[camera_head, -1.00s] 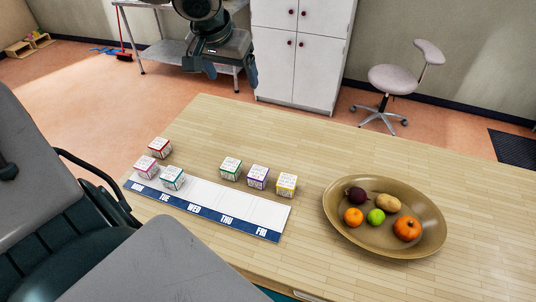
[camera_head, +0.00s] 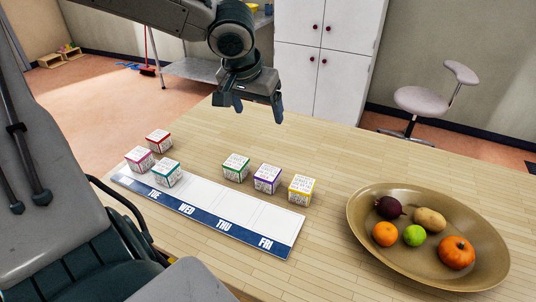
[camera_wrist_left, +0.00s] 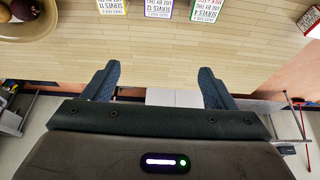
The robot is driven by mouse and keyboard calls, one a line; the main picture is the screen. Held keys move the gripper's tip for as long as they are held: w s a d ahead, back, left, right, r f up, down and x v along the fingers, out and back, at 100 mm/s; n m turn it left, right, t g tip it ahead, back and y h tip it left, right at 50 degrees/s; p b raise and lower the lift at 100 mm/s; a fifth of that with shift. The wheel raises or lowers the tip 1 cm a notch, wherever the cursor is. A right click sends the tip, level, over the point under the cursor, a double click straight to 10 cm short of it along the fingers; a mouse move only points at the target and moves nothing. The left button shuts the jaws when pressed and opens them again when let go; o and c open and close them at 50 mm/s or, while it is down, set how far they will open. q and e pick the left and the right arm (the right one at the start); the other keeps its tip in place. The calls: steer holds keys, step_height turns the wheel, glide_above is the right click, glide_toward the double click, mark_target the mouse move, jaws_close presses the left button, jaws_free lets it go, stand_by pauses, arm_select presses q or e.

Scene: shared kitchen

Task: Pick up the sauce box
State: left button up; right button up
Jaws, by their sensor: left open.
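Several small cube boxes with printed labels stand on the wooden table: red (camera_head: 158,141), pink (camera_head: 140,159), teal (camera_head: 167,173), green (camera_head: 236,167), purple (camera_head: 267,179) and yellow-edged (camera_head: 301,189). I cannot tell which is the sauce box. My left gripper (camera_head: 258,108) is open and empty, in the air beyond the green and purple boxes. In the left wrist view, its fingers (camera_wrist_left: 158,70) are apart, with the yellow (camera_wrist_left: 112,6), purple (camera_wrist_left: 158,9) and green (camera_wrist_left: 206,10) boxes at the top edge. My right gripper is not in view.
A weekday board (camera_head: 215,211) lies in front of the boxes; the pink and teal boxes are at its left end. A brown bowl (camera_head: 365,215) of fruit and vegetables stands at the right. The table (camera_head: 340,150) beyond the yellow-edged box is clear.

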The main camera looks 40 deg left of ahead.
arm_select(q)
steer(key=b, duration=1)
glide_toward(267, 172)
steer(key=x, duration=0.2)
steer(key=b+x, duration=0.1)
steer(key=x, duration=0.3)
steer(key=shift+a+f+b, duration=0.2)
steer(key=shift+a+b, duration=0.1)
steer(key=shift+b, duration=0.1)
steer(key=x, duration=0.3)
steer(key=b+x, duration=0.1)
steer(key=shift+w+d+f, duration=0.2)
steer(key=shift+d+f, duration=0.15)
steer(key=shift+w+a+f, duration=0.1)
steer(key=shift+f, duration=0.1)
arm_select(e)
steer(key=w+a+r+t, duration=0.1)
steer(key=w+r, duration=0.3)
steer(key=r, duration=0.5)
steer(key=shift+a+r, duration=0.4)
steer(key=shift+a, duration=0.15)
arm_select(q)
steer(key=shift+c, duration=0.2)
steer(key=c, duration=1.1)
